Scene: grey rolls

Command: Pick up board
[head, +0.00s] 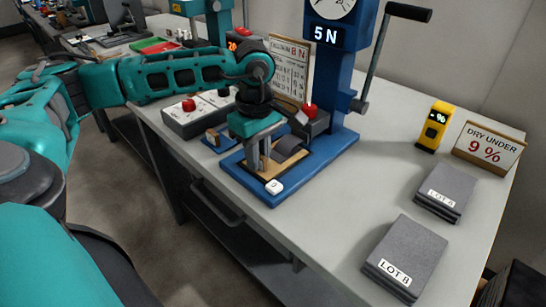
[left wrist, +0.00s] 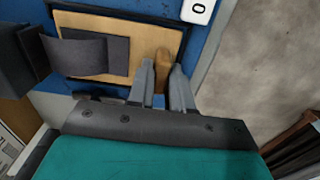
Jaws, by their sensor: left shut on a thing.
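The board (head: 274,173) is a tan wooden plate on the blue base of the tall press. It also shows in the left wrist view (left wrist: 112,25). A dark grey strip (left wrist: 88,56) lies across it and shows as a curved grey piece (head: 288,148) in the head view. My left gripper (head: 258,160) reaches down over the near left side of the board. In the left wrist view its fingers (left wrist: 161,76) are closed around a brown wooden tab at the board's edge. The board appears to rest on the base. My right gripper is not in view.
The blue press (head: 338,75) with its lever stands just behind. A control box with a red button (head: 190,106) is to the left. The table between is clear.

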